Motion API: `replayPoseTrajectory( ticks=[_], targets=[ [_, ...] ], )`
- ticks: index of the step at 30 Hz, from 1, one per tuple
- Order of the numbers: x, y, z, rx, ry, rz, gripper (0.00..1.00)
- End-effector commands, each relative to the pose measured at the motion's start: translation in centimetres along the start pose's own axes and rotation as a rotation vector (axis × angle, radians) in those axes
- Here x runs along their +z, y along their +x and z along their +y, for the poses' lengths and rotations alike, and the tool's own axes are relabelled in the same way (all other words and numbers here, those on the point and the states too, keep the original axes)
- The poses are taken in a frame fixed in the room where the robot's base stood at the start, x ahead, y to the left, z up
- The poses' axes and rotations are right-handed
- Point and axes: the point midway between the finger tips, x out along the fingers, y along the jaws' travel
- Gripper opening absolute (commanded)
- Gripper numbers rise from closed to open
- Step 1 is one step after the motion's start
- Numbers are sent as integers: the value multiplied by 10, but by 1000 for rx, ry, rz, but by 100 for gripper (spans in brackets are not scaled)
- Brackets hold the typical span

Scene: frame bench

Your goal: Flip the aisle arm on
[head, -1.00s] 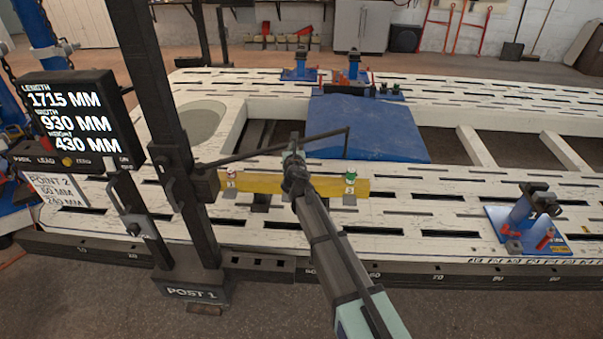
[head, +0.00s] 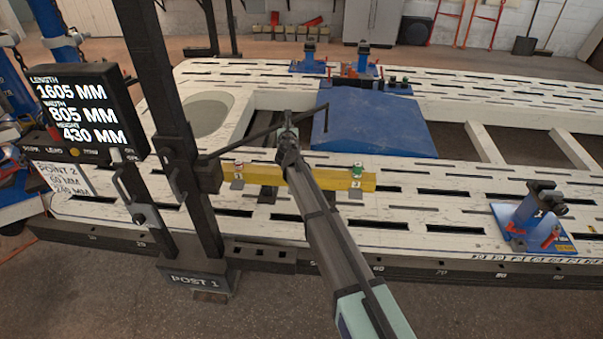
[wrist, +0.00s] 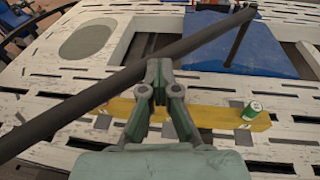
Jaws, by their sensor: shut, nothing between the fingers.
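A long dark bar (head: 250,136) reaches out from Post 1 (head: 185,190) over the white bench, and a short rod hangs at its far end. No label here reads "aisle", so I cannot tell for sure that this bar is the aisle arm. My gripper (head: 288,132) is at the bar's middle. In the wrist view the gripper (wrist: 159,68) is shut and empty, its fingertips close against the bar (wrist: 95,93); contact is unclear. The display (head: 80,115) reads 1605, 805 and 430 mm.
A blue plate (head: 375,128) lies behind the bar. A blue clamp (head: 535,220) stands at right. A dark jointed lever (head: 137,205) hangs left of the post.

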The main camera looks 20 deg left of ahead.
Motion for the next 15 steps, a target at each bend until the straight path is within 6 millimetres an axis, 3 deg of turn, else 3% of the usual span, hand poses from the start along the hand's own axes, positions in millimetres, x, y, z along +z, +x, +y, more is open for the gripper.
replayPoseTrajectory(
  ticks=[8,15],
  targets=[
    [-1,0,-1,-2,0,2,0],
    [2,-22,-14,-5,1,1,0]
  ],
)
